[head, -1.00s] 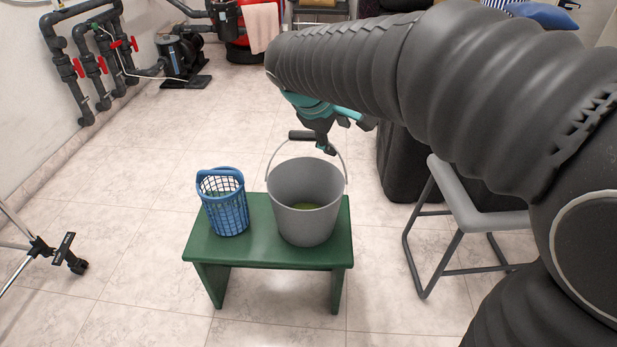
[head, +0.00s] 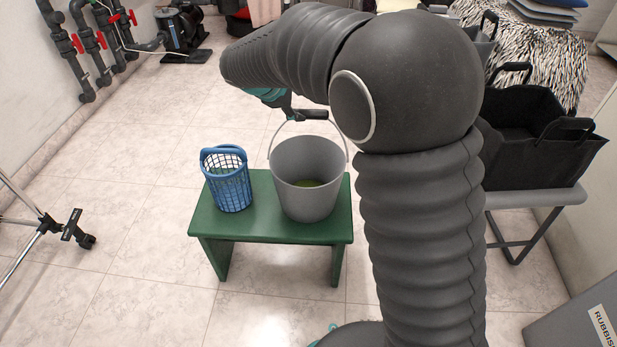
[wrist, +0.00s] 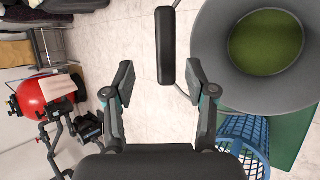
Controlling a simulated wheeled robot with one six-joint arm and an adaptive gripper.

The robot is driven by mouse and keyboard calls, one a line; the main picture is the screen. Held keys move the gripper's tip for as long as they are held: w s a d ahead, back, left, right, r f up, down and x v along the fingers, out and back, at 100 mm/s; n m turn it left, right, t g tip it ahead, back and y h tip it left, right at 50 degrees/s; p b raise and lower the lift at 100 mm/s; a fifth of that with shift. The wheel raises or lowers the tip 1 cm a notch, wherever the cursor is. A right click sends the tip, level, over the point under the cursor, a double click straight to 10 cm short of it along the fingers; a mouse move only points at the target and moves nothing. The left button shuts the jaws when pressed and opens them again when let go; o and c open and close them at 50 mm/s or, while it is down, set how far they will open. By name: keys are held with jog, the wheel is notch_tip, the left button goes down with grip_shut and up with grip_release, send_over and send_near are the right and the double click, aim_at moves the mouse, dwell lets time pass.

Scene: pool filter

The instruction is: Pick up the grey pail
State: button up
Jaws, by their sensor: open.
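The grey pail (head: 306,190) stands upright on the right half of a green stool (head: 250,228), with something green inside at the bottom. Its wire handle stands up, with a black grip (head: 311,115) at the top. In the wrist view the pail (wrist: 210,75) is at the upper right, and the black grip (wrist: 166,48) lies just beyond my fingertips, roughly in line with the gap between them. My gripper (wrist: 160,82) is open and empty. In the head view my arm hides most of it; a dark finger (head: 286,104) shows close to the grip's left end.
A blue mesh basket (head: 228,182) stands on the stool, left of the pail. A tripod leg (head: 45,230) is at left, pipes and a pump (head: 182,35) at back left. Tiled floor around the stool is clear.

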aim_at(306, 113)
jog(key=shift+s+f+x, duration=0.15)
jog(key=shift+x, duration=1.35)
jog(key=shift+s+f+x, duration=0.15)
jog(key=shift+x, duration=1.35)
jog(key=shift+a+r, duration=0.1)
grip_shut()
